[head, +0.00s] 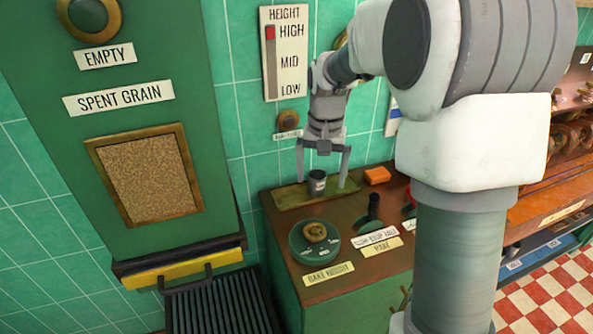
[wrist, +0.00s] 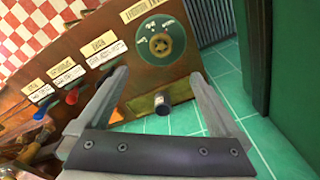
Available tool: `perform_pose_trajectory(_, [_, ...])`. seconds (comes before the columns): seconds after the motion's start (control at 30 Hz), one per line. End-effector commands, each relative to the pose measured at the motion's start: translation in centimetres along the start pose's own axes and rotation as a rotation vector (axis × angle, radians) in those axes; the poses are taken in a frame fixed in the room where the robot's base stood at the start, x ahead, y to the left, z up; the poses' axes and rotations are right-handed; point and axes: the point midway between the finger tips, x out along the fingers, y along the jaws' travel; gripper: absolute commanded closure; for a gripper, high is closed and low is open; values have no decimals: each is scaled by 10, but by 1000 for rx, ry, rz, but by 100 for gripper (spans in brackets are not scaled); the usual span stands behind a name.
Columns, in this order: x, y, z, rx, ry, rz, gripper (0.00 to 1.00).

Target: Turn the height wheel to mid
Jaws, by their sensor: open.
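The height wheel is a brass knob (head: 315,232) on a round green dial plate, with a label below that seems to read "RAKE HEIGHT" (head: 328,273). It sits on the counter's front left. The brass wheel also shows in the wrist view (wrist: 160,44), beyond my fingertips. The wall height gauge (head: 271,65) is marked HIGH, MID and LOW, and its red marker (head: 270,32) stands at HIGH. My gripper (head: 322,182) is open, pointing down above the back of the counter, behind the wheel. A small dark canister (head: 317,183) appears between its fingers; contact cannot be told.
The canister stands at an olive tray (head: 289,197). An orange block (head: 377,175) lies right of it. A black-handled lever (head: 373,208) stands right of the wheel. The tall green spent grain cabinet (head: 208,75) rises at left, with a dark grate (head: 220,305) below.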

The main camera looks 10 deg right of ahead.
Motion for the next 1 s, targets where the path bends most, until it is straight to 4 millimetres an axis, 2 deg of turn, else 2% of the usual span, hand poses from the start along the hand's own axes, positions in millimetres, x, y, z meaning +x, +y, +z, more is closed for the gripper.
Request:
perform_pose_trajectory(0.1, [17,-5,-13,25,-31,11,0])
perform_pose_trajectory(0.2, [26,-7,-19,37,-45,16,0])
perform_pose_trajectory(0.47, [50,-8,-20,44,-55,20,0])
perform_pose_trajectory(1.0, [163,-5,-13,43,-56,20,0])
